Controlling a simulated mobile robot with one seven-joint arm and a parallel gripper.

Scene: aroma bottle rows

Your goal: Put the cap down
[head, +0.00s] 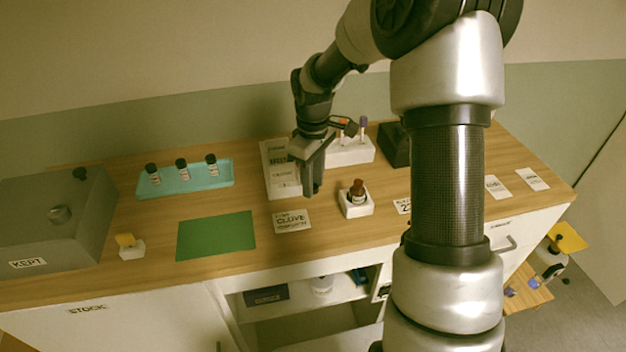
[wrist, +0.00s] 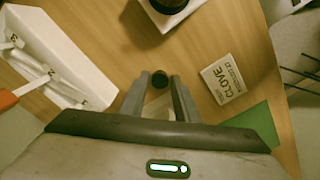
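In the head view my gripper (head: 312,188) points down above the counter, behind the CLOVE card (head: 292,221) and left of the brown bottle (head: 357,191). The cap cannot be made out there. The bottle stands upright in a white block (head: 356,209). The CLOVE card also shows in the wrist view (wrist: 223,79), right of the fingers.
A green mat (head: 216,235) lies left of the CLOVE card. A teal tray (head: 208,180) holds three dark-capped bottles. A grey KEPT box (head: 50,235) stands far left. A white rack (head: 350,153) with upright items stands behind my gripper. Bare wood lies around the mat.

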